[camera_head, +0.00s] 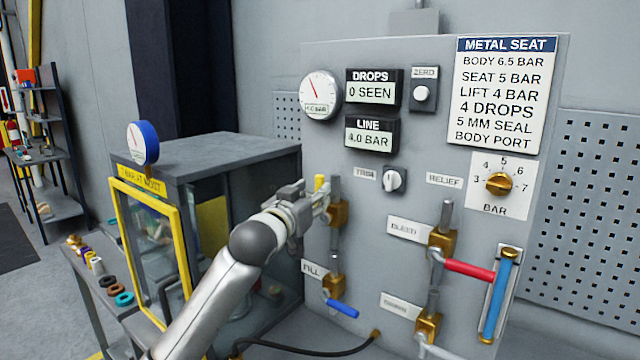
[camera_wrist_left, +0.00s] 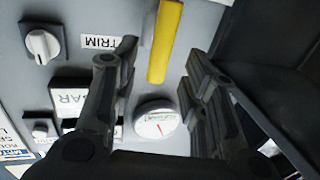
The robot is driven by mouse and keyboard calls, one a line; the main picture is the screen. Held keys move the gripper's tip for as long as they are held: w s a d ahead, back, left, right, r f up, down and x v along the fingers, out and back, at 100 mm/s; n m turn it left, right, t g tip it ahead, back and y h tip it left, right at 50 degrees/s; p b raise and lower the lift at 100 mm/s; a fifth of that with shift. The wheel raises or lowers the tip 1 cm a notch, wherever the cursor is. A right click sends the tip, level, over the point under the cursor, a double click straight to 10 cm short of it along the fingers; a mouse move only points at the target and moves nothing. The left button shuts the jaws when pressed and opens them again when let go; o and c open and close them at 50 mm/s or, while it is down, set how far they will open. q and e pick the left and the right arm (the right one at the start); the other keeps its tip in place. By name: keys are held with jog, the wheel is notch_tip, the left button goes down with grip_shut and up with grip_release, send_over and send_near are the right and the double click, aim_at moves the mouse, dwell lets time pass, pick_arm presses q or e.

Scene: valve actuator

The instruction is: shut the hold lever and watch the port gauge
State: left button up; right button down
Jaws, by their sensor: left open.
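A yellow lever (camera_head: 320,184), probably the hold lever, stands at a brass valve (camera_head: 339,213) on the panel; its label is hidden. In the left wrist view the yellow lever (camera_wrist_left: 165,42) lies between my fingers as seen, and I cannot tell if they touch it. My left gripper (camera_head: 318,203) is open at this lever; its two fingers also show in the wrist view (camera_wrist_left: 155,75). A white dial gauge (camera_head: 321,96) on the panel and a blue-rimmed gauge (camera_head: 143,143) on the cabinet are in view; neither is clearly labelled as the port gauge. My right gripper is out of view.
Displays read "0 SEEN" (camera_head: 371,93) and "4.0 BAR" (camera_head: 371,139). A blue fill lever (camera_head: 342,308) is below my gripper; a red bleed lever (camera_head: 469,270) is to the right. A yellow-framed cabinet (camera_head: 225,147) stands left of the panel. A black hose lies below.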

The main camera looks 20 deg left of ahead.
pick_arm(q)
jog(key=shift+w+d+p, duration=0.15)
jog(key=shift+w+p, duration=0.3)
jog(key=shift+w, duration=0.85)
jog(key=shift+w+d+p, duration=0.1)
jog(key=shift+w+p, duration=0.3)
jog(key=shift+w, duration=0.9)
grip_shut()
